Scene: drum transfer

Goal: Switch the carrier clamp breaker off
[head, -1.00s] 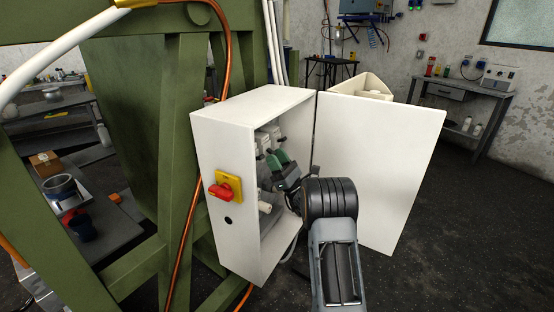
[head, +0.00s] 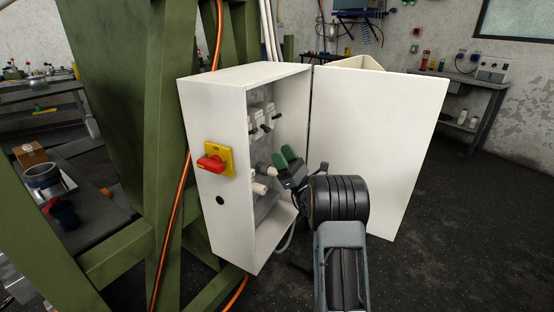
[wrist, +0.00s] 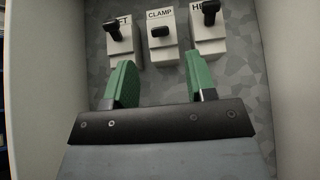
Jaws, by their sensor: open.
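The clamp breaker is the middle one of three white breakers in the open cabinet. In the wrist view its CLAMP label (wrist: 160,13) is readable and its black lever (wrist: 160,31) sits below the label. The two neighbouring levers stand higher, over their labels. In the head view the clamp breaker (head: 261,120) is small. My gripper (head: 287,157) is open and empty at the cabinet opening, below the breakers. In the wrist view its green fingers (wrist: 162,85) are spread, one on each side of the clamp breaker's column, with the lever clear of them.
The left breaker (wrist: 122,45) reads FT, partly covered by its lever; the right breaker (wrist: 208,35) reads HE. A white cabinet door (head: 380,150) stands open at the right. A red rotary switch (head: 211,163) is on the cabinet's side. Cabinet walls flank my gripper.

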